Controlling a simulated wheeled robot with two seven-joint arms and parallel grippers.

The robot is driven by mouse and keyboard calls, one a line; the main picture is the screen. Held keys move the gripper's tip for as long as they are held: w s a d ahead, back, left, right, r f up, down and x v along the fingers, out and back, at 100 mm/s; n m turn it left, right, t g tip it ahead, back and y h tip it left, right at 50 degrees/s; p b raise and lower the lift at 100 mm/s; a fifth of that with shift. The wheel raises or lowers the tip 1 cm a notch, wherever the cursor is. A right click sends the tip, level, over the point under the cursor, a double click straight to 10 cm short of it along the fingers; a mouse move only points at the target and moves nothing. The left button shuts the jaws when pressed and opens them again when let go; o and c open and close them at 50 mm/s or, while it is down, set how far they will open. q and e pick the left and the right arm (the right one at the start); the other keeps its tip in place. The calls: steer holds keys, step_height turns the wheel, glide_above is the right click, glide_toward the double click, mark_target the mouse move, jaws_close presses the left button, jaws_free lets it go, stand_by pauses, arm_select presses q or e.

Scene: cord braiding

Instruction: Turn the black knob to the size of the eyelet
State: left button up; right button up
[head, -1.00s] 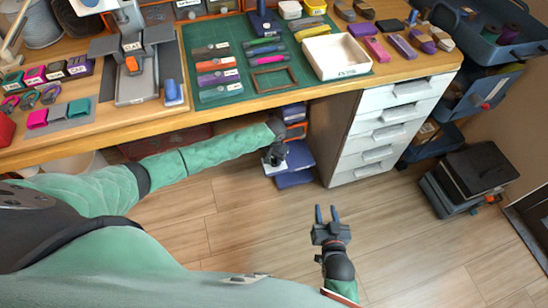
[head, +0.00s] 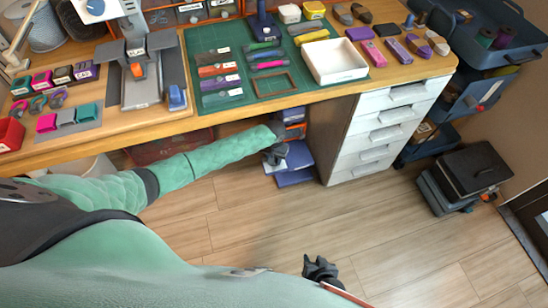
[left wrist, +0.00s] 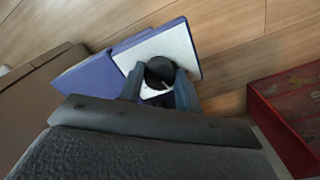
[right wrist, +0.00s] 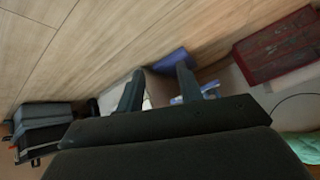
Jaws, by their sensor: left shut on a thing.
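My left gripper (head: 274,153) is below the front edge of the bench, above the blue and white stack on the floor. In the left wrist view its two fingers are on either side of a round black knob (left wrist: 160,71) with a small light mark, and are shut on it. I cannot tell what the knob is fixed to, if anything. A grey press (head: 140,75) stands on the bench at the left; I see no eyelet clearly. My right gripper (head: 320,267) is low over the floor near my body. In the right wrist view its fingers (right wrist: 160,90) are apart and empty.
The wooden bench (head: 290,103) carries a green mat (head: 215,45), a white tray (head: 335,62) and several small tools. A white drawer unit (head: 380,130) stands under it at the right. A dark red crate (left wrist: 290,112) lies near my left gripper. The middle floor is clear.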

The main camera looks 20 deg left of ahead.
arm_select(q)
steer(key=shift+r+n+p, duration=0.2)
steer(key=shift+n+p, duration=0.7)
steer(key=shift+p, duration=0.65)
steer(key=shift+d+n+p, duration=0.1)
steer(key=shift+n+p, duration=0.7)
steer(key=shift+p, duration=0.45)
steer(key=shift+f+n+p, duration=0.15)
steer(key=shift+n+p, duration=0.75)
steer(key=shift+p, duration=0.25)
arm_select(e)
step_height(320, 180, up, 19)
steer(key=w+g, duration=0.1)
steer(key=shift+w+f, duration=0.15)
steer(key=shift+w, duration=0.1)
steer(key=shift+a, duration=0.15)
arm_select(q)
steer(key=o, duration=1)
arm_select(e)
steer(key=shift+g, duration=0.3)
arm_select(q)
step_height(320, 180, up, 8)
steer(key=shift+f+p, duration=0.2)
steer(key=shift+p, duration=0.25)
arm_select(e)
step_height(320, 180, up, 3)
steer(key=shift+n, duration=0.3)
